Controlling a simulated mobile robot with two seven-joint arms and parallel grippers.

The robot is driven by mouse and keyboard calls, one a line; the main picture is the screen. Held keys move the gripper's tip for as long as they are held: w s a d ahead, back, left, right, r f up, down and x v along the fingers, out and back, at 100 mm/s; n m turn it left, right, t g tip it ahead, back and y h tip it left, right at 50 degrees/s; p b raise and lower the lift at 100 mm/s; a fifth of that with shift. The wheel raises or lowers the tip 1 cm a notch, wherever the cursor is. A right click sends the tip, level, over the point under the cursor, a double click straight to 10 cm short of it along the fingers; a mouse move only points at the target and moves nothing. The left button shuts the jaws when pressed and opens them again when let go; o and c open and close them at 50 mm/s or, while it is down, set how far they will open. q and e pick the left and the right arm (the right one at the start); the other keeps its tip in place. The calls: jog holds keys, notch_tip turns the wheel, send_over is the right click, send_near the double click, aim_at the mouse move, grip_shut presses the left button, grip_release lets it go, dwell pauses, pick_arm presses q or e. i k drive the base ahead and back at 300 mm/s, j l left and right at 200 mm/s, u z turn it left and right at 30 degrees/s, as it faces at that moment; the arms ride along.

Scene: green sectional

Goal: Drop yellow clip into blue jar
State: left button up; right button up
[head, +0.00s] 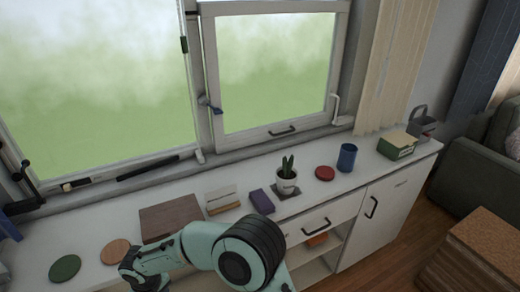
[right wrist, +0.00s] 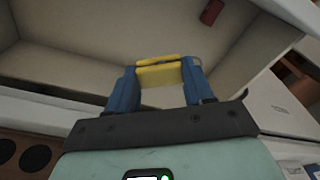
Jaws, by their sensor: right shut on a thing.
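The blue jar (head: 347,157) stands upright on the white countertop, right of the red round coaster, in the head view. In the right wrist view, my right gripper (right wrist: 160,80) is shut on the yellow clip (right wrist: 160,74), which sits between its blue fingertips. The clip is in front of a pale open compartment. The jar does not show in the right wrist view. A teal arm of mine crosses the lower middle of the head view, but no fingertips or clip can be made out there. My left gripper is not in view.
On the countertop (head: 320,190) are a potted cactus (head: 287,180), purple box (head: 262,201), red coaster (head: 325,173) and green box (head: 397,146). A brown board (head: 170,219) lies further left. The window is behind. An open shelf below holds an orange thing (head: 318,239).

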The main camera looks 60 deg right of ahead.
aim_at(346, 167)
jog(key=k+l, duration=0.2)
jog(key=l, duration=0.25)
jog(key=k+l, duration=0.2)
jog(key=l, duration=0.2)
jog(key=k+l, duration=0.2)
jog(key=l, duration=0.25)
jog(key=k+l, duration=0.2)
jog(key=l, duration=0.2)
jog(key=k+l, duration=0.2)
jog(key=l, duration=0.25)
jog(key=k+l, duration=0.2)
jog(key=l, duration=0.2)
jog(key=k+l, duration=0.2)
jog(key=l, duration=0.25)
jog(key=k+l, duration=0.2)
jog(key=l, duration=0.25)
